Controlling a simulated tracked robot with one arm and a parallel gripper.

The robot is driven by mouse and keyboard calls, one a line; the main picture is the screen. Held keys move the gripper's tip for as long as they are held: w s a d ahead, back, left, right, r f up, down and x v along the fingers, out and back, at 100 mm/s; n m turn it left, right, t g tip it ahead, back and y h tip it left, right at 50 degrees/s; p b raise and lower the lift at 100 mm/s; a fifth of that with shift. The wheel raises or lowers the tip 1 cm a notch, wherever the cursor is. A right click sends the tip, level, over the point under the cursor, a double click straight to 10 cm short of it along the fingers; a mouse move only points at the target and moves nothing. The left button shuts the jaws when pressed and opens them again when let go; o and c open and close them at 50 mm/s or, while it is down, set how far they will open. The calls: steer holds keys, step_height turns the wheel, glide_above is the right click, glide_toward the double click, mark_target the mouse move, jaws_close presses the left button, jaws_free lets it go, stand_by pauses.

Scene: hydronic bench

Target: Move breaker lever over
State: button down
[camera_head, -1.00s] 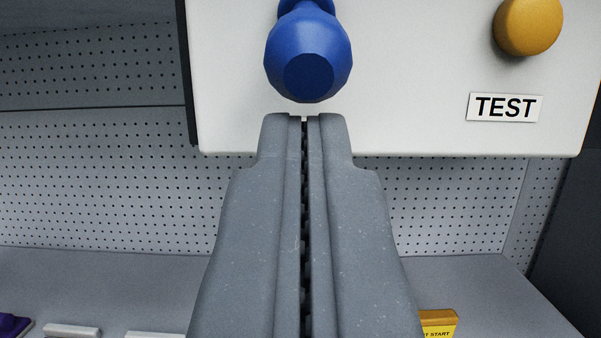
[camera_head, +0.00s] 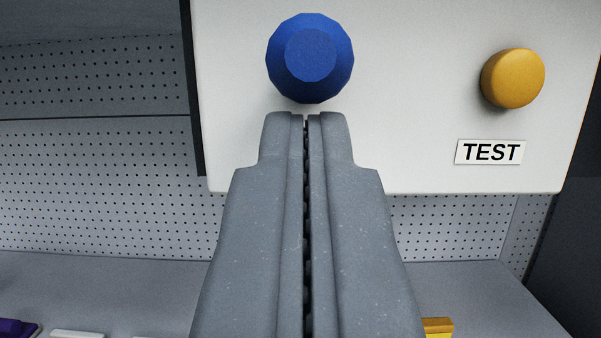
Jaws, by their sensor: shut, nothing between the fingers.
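The blue lever knob (camera_head: 310,58) sticks out from the white panel (camera_head: 420,110), in the upper middle of the view. Its flat end faces me, and its shaft is hidden behind the knob. My gripper (camera_head: 305,118) is shut and empty. Its fingertips are just below the knob in the picture; I cannot tell whether they touch it.
A yellow round button (camera_head: 513,78) is on the panel at right, above a TEST label (camera_head: 490,152). A perforated back wall (camera_head: 100,185) and grey bench top (camera_head: 120,290) lie behind. Purple (camera_head: 15,328), white (camera_head: 77,334) and yellow (camera_head: 437,325) items show at the bottom edge.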

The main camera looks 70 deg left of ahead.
steer(key=shift+r, duration=0.1)
steer(key=shift+r+p, duration=0.3)
steer(key=shift+r, duration=0.3)
steer(key=shift+f, duration=0.2)
steer(key=s+d, duration=0.2)
steer(key=d, duration=0.4)
steer(key=shift+s+d+f, duration=0.2)
steer(key=shift+s+f, duration=0.1)
steer(key=shift+f, duration=0.15)
stand_by(0.6)
